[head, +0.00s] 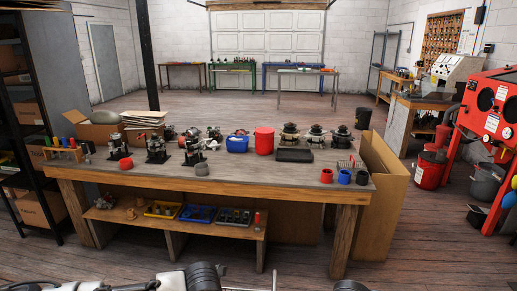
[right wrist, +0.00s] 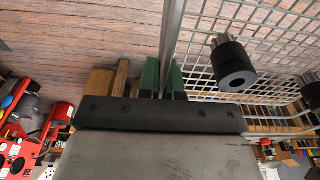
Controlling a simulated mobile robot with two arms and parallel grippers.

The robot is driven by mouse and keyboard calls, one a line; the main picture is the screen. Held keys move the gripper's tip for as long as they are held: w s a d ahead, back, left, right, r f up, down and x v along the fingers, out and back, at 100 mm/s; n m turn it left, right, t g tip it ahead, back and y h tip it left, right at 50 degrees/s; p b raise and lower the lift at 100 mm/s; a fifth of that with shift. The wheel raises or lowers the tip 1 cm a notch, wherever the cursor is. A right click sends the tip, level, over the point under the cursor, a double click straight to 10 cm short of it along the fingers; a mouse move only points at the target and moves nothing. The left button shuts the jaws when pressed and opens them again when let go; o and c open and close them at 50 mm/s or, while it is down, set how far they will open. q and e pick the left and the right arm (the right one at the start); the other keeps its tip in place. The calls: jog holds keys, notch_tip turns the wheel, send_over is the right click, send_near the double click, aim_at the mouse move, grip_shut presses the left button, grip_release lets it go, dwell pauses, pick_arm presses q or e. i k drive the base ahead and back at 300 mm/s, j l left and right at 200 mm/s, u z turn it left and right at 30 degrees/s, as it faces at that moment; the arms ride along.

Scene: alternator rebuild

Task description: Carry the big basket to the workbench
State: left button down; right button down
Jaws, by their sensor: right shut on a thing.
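The workbench (head: 262,184) stands ahead of me in the head view, a wooden-topped table with a lower shelf. The big basket (right wrist: 262,45) is a metal wire-mesh basket in the right wrist view. My right gripper (right wrist: 163,82) has green fingertips on both sides of the basket's metal rim and is shut on it. Dark cylindrical parts, one with a toothed metal end (right wrist: 235,68), lie against the mesh. Most of the basket is outside the views. My left gripper is not seen.
A dark shelf stands left, a red cabinet (head: 492,112) right. Open floor lies before the bench.

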aim_at(280, 171)
jog(key=i, duration=2.35)
jog(key=i+j+z, duration=0.1)
jog(key=i, duration=1.05)
